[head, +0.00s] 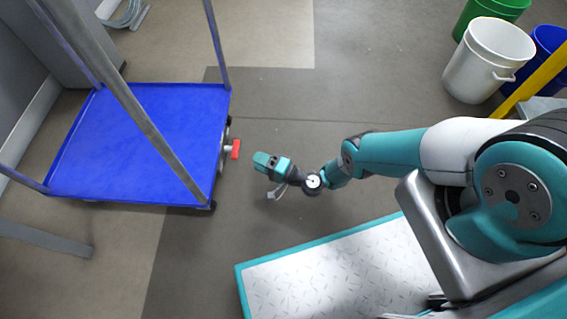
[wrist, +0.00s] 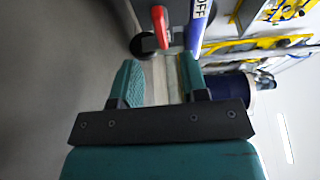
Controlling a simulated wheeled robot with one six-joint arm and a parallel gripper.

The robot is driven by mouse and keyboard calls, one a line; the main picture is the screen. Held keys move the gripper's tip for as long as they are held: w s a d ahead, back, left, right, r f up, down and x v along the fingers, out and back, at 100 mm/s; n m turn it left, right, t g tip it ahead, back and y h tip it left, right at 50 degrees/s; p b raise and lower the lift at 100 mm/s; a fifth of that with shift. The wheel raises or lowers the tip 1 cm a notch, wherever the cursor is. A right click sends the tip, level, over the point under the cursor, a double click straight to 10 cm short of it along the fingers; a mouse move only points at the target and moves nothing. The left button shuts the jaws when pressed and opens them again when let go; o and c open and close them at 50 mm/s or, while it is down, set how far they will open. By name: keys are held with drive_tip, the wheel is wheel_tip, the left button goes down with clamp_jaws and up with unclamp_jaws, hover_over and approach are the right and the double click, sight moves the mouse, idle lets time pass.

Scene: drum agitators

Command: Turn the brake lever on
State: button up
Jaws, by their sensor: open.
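The red brake lever (head: 236,149) sticks out from the right edge of the blue cart (head: 140,135), low by a wheel. In the wrist view the red lever (wrist: 160,26) is at the top, ahead of the fingertips, above a dark wheel (wrist: 143,44). A label reading OFF (wrist: 201,10) is to its right. My gripper (head: 264,163) is just right of the lever in the head view, with a small gap between them. In the wrist view my gripper (wrist: 158,80) is open, with nothing between its teal fingers.
Metal posts (head: 150,125) rise from the cart's corners. A white bucket (head: 487,60), a green bucket (head: 490,12) and a blue bucket (head: 545,45) stand at the upper right. The grey floor (head: 290,110) around my gripper is clear.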

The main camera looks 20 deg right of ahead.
drive_tip(key=p+v, duration=0.2)
drive_tip(key=v, duration=0.6)
drive_tip(key=shift+p, duration=0.35)
drive_tip(key=shift+w, duration=0.1)
